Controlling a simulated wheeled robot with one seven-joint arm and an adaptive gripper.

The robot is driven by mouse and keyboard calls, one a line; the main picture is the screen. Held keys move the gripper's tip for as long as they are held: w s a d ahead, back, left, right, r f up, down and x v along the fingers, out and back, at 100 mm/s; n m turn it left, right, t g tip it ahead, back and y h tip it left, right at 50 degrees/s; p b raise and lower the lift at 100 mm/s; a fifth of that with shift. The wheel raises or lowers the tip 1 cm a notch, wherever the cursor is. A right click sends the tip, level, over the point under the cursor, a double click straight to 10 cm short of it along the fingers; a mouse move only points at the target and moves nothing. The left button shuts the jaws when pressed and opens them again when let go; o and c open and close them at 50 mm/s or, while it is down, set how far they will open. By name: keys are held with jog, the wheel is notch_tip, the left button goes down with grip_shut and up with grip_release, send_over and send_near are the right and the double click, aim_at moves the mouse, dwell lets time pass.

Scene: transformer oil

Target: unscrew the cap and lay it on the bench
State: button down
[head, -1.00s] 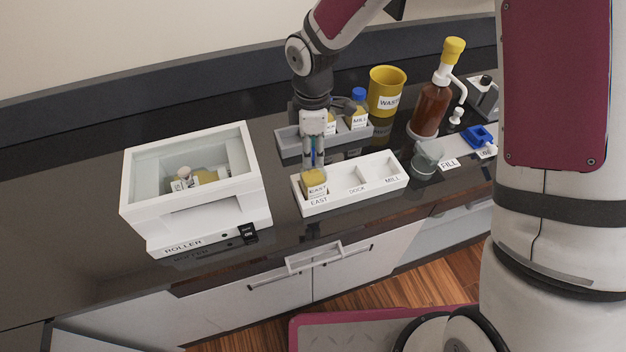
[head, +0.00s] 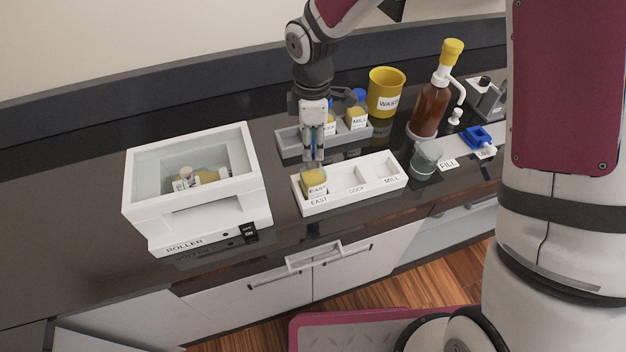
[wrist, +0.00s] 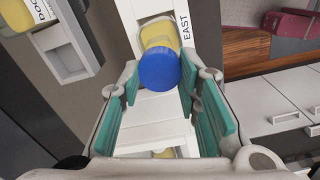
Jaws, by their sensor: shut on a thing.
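My gripper (head: 313,158) is above the white tray's EAST slot. In the wrist view, its green-padded fingers (wrist: 160,95) are closed around a blue cap (wrist: 160,70). A yellow, oil-filled bottle labelled EAST (head: 315,182) stands in that slot, and it also shows in the wrist view (wrist: 157,32) just beyond the cap. The cap appears to be at or just above the bottle's neck; I cannot tell whether the two touch. The fingers hide the cap in the head view. The dark bench (head: 80,235) surrounds the tray.
The white roller box (head: 205,220) is left. A beaker (head: 425,157), yellow waste cup (head: 385,88) and brown pump bottle (head: 430,108) are right.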

aim_at(387, 201)
jog(key=shift+r+p, duration=0.35)
jog(key=shift+r, duration=1.6)
jog(key=s+d+f+m, duration=0.1)
jog(key=d+f+m, duration=0.3)
jog(key=d+f, duration=0.1)
jog(key=s+d+f+m, duration=0.1)
jog(key=d+f+m, duration=0.4)
jog(key=d, duration=0.3)
jog(key=s+d+f+m, duration=0.1)
jog(key=d+f+m, duration=0.3)
jog(key=d+f, duration=0.2)
jog(key=shift+d+m, duration=0.3)
jog(key=shift+d, duration=0.35)
jog(key=shift+f, duration=0.9)
jog(key=shift+f, duration=0.2)
jog(key=shift+f, duration=1.3)
jog(key=shift+f+b, duration=0.25)
jog(key=shift+b, duration=0.05)
